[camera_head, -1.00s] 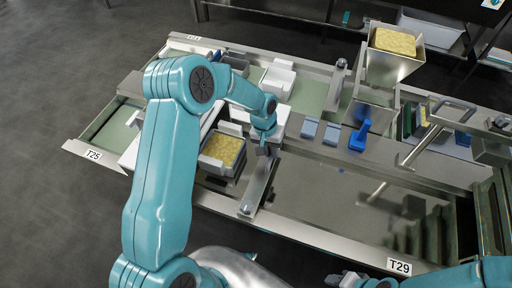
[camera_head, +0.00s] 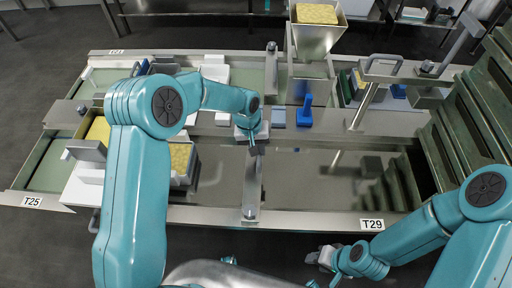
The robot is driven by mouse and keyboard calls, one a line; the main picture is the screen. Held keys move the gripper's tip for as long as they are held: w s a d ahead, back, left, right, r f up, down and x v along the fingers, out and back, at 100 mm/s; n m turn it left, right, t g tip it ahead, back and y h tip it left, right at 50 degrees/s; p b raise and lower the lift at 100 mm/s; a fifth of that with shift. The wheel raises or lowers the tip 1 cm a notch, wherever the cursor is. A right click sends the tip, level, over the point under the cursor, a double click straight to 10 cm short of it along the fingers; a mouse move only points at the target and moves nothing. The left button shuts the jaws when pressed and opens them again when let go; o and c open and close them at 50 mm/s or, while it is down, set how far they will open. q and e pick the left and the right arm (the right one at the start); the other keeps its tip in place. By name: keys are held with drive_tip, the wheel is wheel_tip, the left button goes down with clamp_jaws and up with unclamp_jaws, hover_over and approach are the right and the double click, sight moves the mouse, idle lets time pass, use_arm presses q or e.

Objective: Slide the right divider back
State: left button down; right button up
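A flat metal divider bar (camera_head: 251,190) crosses the front lane from the front rail towards the middle ledge. It stands right of a mould with a yellow block (camera_head: 182,158), with a gap between them. My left gripper (camera_head: 252,147) is at the bar's far end, pointing down; it looks in contact, but its fingers are too small to tell whether they are shut. Another metal divider (camera_head: 271,75) crosses the back lane. My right gripper (camera_head: 324,258) is low in front of the table, away from the bar; its fingers are unclear.
A blue handle (camera_head: 305,112) stands on the middle ledge. A steel hopper with a yellow block (camera_head: 317,14) rises behind it. Dark green stepped parts (camera_head: 450,150) stand at the right. The front lane right of the bar is bare metal.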

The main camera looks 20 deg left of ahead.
use_arm(q)
drive_tip(key=c, duration=1.1)
unclamp_jaws()
drive_tip(key=shift+w+d+r, duration=0.1)
drive_tip(key=shift+w+d, duration=0.05)
drive_tip(key=shift+d, duration=0.25)
drive_tip(key=shift+a, duration=0.25)
wheel_tip(320, 180, up, 16)
drive_tip(key=a, duration=0.2)
drive_tip(key=shift+s+a, duration=0.4)
